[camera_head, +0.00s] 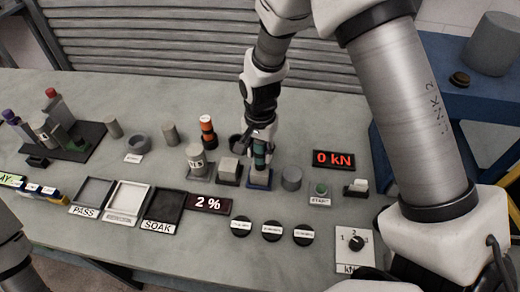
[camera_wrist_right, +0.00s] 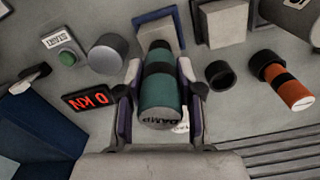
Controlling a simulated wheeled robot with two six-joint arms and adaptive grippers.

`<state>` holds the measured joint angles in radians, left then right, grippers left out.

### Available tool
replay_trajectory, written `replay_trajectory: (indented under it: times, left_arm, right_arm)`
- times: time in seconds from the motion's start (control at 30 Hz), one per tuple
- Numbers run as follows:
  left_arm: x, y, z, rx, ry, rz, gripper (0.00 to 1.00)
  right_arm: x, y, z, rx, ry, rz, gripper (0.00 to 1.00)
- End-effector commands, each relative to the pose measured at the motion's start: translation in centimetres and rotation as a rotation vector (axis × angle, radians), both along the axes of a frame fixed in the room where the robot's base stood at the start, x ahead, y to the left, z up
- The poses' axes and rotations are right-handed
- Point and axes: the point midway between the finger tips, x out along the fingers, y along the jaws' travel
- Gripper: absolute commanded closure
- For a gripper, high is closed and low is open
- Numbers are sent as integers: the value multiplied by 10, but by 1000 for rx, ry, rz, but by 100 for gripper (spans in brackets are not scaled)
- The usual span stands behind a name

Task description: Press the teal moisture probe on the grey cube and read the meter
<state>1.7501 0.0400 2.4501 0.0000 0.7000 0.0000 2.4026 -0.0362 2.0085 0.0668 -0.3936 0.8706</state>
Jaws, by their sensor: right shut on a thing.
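My right gripper (camera_head: 261,140) is shut on the teal moisture probe (camera_head: 260,158), which has dark bands and stands about upright. In the right wrist view the gripper's fingers (camera_wrist_right: 160,100) lie on both sides of the probe (camera_wrist_right: 162,98), marked DAMP on its end. The probe's lower end is at the top of a grey cube (camera_head: 260,179) on a blue pad; I cannot tell whether they touch. The cube also shows in the wrist view (camera_wrist_right: 160,30). My left gripper is out of view.
A second grey cube (camera_head: 229,168) on a dark pad is just left. A grey cylinder (camera_head: 291,178) is just right. An orange and black probe (camera_head: 207,130) and a dark cup (camera_head: 238,143) are behind. A force display (camera_head: 333,159) reads 0 kN. PASS and SOAK trays lie left.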

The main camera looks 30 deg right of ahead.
Motion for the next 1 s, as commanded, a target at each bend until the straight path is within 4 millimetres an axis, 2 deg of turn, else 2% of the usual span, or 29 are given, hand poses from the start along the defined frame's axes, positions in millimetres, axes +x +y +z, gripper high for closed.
replay_trajectory:
  times: [1.0]
  left_arm:
    - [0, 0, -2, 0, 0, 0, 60]
  right_arm:
    - [0, 0, -7, 0, 0, 0, 99]
